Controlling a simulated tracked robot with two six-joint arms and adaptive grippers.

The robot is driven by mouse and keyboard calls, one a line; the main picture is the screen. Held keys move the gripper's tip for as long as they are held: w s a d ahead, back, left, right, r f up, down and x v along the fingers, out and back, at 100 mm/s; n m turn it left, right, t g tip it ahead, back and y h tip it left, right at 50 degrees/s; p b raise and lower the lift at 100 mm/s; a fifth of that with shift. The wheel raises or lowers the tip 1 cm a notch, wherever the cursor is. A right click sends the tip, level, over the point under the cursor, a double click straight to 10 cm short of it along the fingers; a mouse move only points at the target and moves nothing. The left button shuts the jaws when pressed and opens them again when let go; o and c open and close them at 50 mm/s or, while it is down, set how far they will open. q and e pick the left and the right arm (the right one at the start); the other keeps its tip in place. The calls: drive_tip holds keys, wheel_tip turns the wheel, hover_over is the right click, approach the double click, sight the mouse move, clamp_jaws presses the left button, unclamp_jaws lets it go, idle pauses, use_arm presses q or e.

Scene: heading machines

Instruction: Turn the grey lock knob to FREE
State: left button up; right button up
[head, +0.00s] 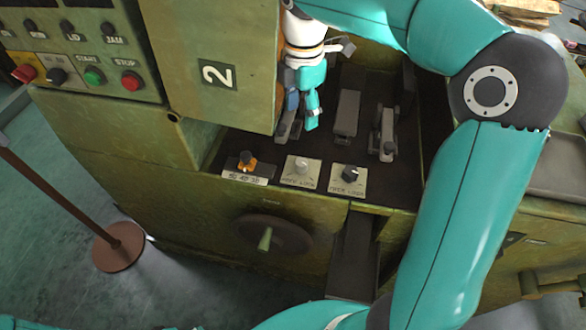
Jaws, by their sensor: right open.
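A light grey knob (302,167) stands on a pale label plate on the ledge of the green machine. The plate's lettering is too small to read surely, and I cannot tell which way the knob points. My right gripper (303,124) hangs above and behind the grey knob, pointing down, open and apart from it. It is close to the edge of the machine's upright panel. My left gripper is not in view.
A black knob (350,174) on its own plate is just right of the grey one. An orange-based knob (247,162) is to its left. Grey levers (346,113) stand behind. A handwheel (273,235) is on the front below. A button panel (80,55) is upper left.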

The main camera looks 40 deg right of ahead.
sight(301, 162)
wheel_tip(301, 162, down, 16)
drive_tip(key=shift+s+d+f+b, duration=0.1)
drive_tip(key=shift+d+f+b, duration=0.1)
drive_tip(key=shift+b, duration=0.7)
